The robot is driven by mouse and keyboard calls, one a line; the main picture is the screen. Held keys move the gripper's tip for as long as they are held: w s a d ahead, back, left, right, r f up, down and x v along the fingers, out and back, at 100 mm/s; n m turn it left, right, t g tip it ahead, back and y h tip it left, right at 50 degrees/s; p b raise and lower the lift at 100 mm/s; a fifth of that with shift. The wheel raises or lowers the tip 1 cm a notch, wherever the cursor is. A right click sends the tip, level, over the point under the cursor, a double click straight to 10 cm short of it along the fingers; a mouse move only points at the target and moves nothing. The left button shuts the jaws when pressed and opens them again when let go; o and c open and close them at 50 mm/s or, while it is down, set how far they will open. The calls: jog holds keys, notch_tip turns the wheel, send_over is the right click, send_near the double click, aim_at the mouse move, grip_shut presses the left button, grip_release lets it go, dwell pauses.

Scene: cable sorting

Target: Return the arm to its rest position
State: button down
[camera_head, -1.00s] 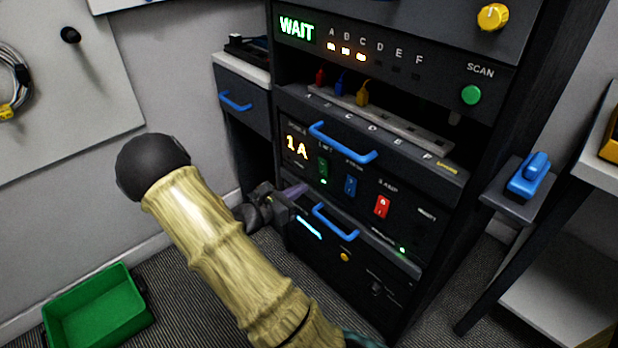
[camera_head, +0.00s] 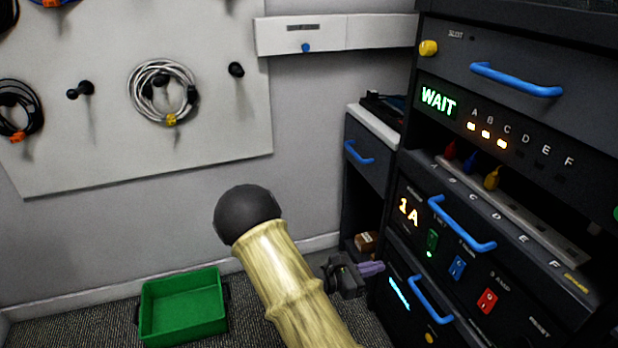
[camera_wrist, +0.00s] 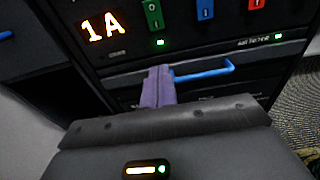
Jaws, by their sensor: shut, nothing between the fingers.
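My gripper (camera_head: 374,268) is at the lower middle of the head view, beside the front of the dark rack. My tan arm with its dark round joint reaches up in front of it. In the wrist view the purple fingers of my gripper (camera_wrist: 158,86) are together with nothing between them. They point at the rack front, near a blue drawer handle (camera_wrist: 205,70). I cannot tell if the fingers touch the rack.
The rack shows a WAIT display (camera_head: 438,100), a 1A panel (camera_head: 408,211) and blue handles. A green bin (camera_head: 184,308) stands on the floor at left. A pegboard (camera_head: 110,165) holds coiled cables. The floor between bin and rack is partly hidden by my arm.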

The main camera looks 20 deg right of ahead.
jog(key=s+a+m+g+y, duration=0.5)
jog(key=s+a+m+y, duration=0.1)
jog(key=s+m+y, duration=0.45)
jog(key=s+a+r+m+t+y, duration=0.1)
jog(key=a+r+m+t+y, duration=0.6)
jog(key=a, duration=0.3)
notch_tip(320, 180, up, 39)
jog(key=m+p, duration=0.1)
jog(key=p, duration=3.8)
jog(key=shift+g, duration=0.3)
